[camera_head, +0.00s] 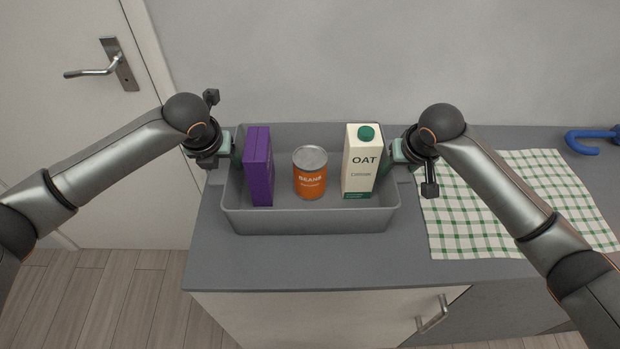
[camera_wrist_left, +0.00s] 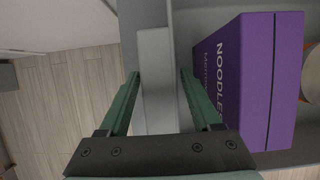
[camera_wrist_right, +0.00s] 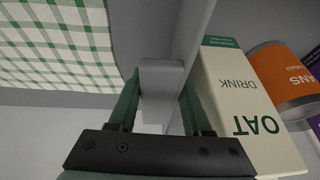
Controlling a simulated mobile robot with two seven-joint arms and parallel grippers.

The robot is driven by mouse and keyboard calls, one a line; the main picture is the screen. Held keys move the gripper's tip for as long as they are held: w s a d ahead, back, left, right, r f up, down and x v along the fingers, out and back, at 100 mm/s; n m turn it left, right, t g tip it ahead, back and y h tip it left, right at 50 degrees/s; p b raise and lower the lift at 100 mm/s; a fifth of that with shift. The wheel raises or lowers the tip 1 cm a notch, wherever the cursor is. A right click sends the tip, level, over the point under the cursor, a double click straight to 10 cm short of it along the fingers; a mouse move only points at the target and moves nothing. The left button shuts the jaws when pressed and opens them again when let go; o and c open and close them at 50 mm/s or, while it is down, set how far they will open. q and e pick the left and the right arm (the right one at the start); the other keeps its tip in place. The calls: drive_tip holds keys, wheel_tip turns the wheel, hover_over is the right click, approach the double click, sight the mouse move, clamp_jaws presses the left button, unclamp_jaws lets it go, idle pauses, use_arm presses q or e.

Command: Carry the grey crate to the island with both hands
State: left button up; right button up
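The grey crate (camera_head: 305,219) stands on the grey counter. It holds a purple noodle box (camera_head: 258,168), an orange can of beans (camera_head: 310,178) and an oat drink carton (camera_head: 361,165), all upright. My left gripper (camera_head: 228,150) is at the crate's left end. In the left wrist view its fingers (camera_wrist_left: 159,75) lie either side of the grey handle (camera_wrist_left: 156,90). My right gripper (camera_head: 397,152) is at the right end, its fingers (camera_wrist_right: 160,78) either side of the other handle (camera_wrist_right: 162,76). Whether the fingers press on the handles is unclear.
A green-and-white checked cloth (camera_head: 500,215) lies on the counter right of the crate. A blue curved handle (camera_head: 585,142) is at the far right. The counter (camera_head: 300,268) is clear in front of the crate. A door (camera_head: 60,120) stands at the left.

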use_arm(q)
drive_tip(key=c, duration=0.6)
use_arm(e)
drive_tip(key=c, duration=0.6)
use_arm(q)
clamp_jaws()
use_arm(e)
clamp_jaws()
use_arm(q)
drive_tip(key=shift+w+r, duration=0.2)
drive_tip(key=shift+r, duration=0.1)
use_arm(e)
drive_tip(key=shift+w+r, duration=0.2)
drive_tip(key=shift+r, duration=0.1)
